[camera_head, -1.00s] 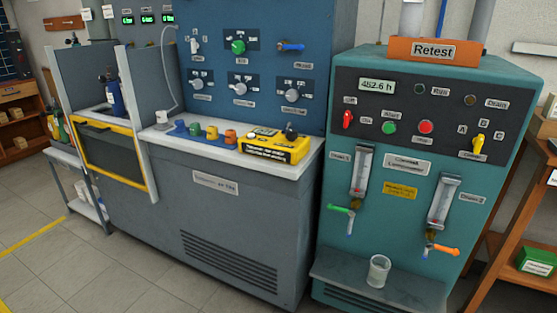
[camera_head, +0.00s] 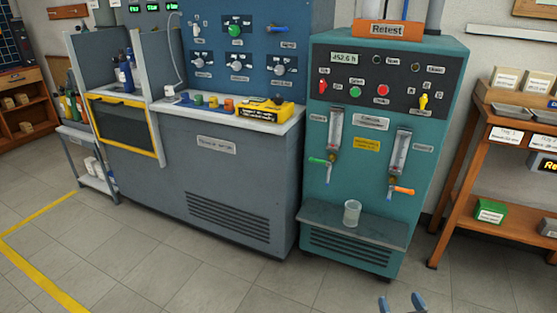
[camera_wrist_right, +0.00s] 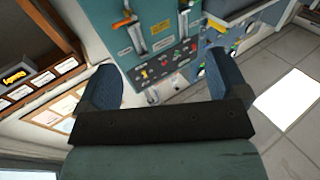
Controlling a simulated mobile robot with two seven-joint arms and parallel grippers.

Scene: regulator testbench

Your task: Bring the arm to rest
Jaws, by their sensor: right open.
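My right gripper (camera_head: 403,304) shows only as two blue fingertips at the bottom edge of the head view, low in front of the teal machine. In the right wrist view the right gripper (camera_wrist_right: 163,88) has its two blue fingers wide apart with nothing between them. Beyond the fingers stands the teal compressor cabinet (camera_wrist_right: 125,50), seen upside down. The same teal cabinet (camera_head: 345,220) stands upright at the right of the middle in the head view. My left gripper does not show in any view.
A blue-grey test bench (camera_head: 170,150) stands left of the teal cabinet. A glass beaker (camera_head: 352,213) sits on the cabinet's front ledge. A wooden shelf unit (camera_head: 465,195) with trays and a green box stands at the right. The tiled floor (camera_head: 230,285) in front is clear.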

